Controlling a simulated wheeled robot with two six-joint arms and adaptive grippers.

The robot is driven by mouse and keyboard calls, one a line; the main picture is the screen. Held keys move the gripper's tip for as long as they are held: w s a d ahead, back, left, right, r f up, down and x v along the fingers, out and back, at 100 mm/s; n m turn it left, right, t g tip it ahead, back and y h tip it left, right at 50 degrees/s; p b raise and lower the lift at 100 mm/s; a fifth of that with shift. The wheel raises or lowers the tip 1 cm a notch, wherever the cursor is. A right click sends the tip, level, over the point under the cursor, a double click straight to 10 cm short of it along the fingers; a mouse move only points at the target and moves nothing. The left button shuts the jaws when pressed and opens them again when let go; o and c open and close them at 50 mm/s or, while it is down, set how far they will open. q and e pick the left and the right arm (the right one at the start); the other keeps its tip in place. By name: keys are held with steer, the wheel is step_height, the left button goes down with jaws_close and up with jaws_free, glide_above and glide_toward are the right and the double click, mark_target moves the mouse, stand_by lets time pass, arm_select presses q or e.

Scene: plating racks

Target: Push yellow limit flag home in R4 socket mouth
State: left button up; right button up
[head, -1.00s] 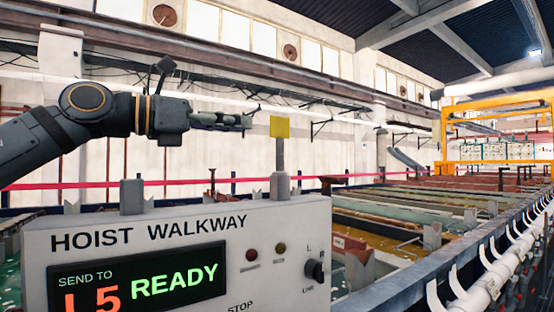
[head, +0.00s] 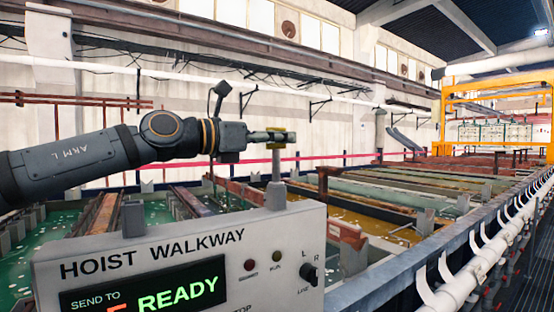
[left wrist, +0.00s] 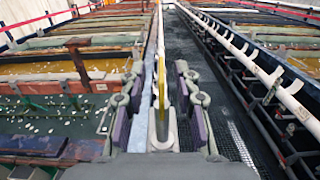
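The yellow limit flag (left wrist: 161,80) stands upright, edge-on between my left fingers in the left wrist view. Its grey stem rises from the right-hand grey socket (head: 276,195) on top of the control box. My left gripper (head: 272,137) is level with the flag in the head view, and its fingers hide most of the yellow plate. In the left wrist view the two fingers (left wrist: 160,110) are apart, with a gap on each side of the flag. No R4 marking is readable, and how deep the stem sits cannot be told. My right gripper is out of view.
The control box (head: 190,250) reads HOIST WALKWAY and READY, with an L/R knob. A second grey socket (head: 133,218) stands empty at its left. Plating tanks (head: 390,215) lie behind, and a white pipe rail (head: 490,265) runs along the right.

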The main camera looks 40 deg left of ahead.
arm_select(q)
steer(key=shift+s, duration=0.15)
steer(key=shift+s+r, duration=0.1)
steer(key=shift+s, duration=0.05)
steer(key=c, duration=0.5)
jaws_close()
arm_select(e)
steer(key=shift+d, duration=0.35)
arm_select(q)
step_height(320, 180, up, 9)
steer(key=p, duration=0.7)
step_height(320, 180, up, 9)
steer(key=p, duration=0.2)
steer(key=shift+p, duration=0.35)
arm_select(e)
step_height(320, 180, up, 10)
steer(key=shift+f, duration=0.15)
